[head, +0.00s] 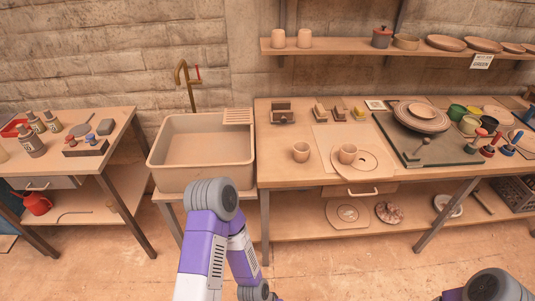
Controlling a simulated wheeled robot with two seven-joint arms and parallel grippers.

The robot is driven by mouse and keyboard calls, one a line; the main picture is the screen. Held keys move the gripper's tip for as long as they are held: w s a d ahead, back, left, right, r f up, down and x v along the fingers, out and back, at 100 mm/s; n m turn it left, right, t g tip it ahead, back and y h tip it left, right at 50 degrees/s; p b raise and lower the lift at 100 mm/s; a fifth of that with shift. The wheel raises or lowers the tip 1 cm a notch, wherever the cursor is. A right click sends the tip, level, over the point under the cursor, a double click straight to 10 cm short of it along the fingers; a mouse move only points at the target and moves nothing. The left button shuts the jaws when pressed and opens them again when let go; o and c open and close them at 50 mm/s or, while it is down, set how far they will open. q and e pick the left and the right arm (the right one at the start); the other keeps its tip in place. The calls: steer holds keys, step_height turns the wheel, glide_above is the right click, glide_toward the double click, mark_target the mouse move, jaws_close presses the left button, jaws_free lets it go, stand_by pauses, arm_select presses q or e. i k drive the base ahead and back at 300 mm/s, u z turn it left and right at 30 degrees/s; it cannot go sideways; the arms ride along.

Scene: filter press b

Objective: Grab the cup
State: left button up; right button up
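A small beige cup (301,152) stands upright on the wooden worktable (285,177), left of a pale board. A second similar cup (347,153) stands upright on the left part of a flat round disc (371,163). Two more plain cups, a left one (279,38) and a right one (304,38), stand on the wall shelf. I cannot tell which cup is meant. My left arm rises at the bottom centre, in front of the sink and short of the table. Only a joint of my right arm shows at the bottom right. Neither gripper is visible.
A deep sink (202,158) with a brass tap (189,85) is left of the table. A wheel with plates (421,117) stands on a dark mat at the right. Small tools and blocks line the table's back. The table's front left is clear.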

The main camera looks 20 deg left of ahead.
mark_target(302, 149)
steer(key=u, duration=0.85)
steer(key=i, duration=0.4)
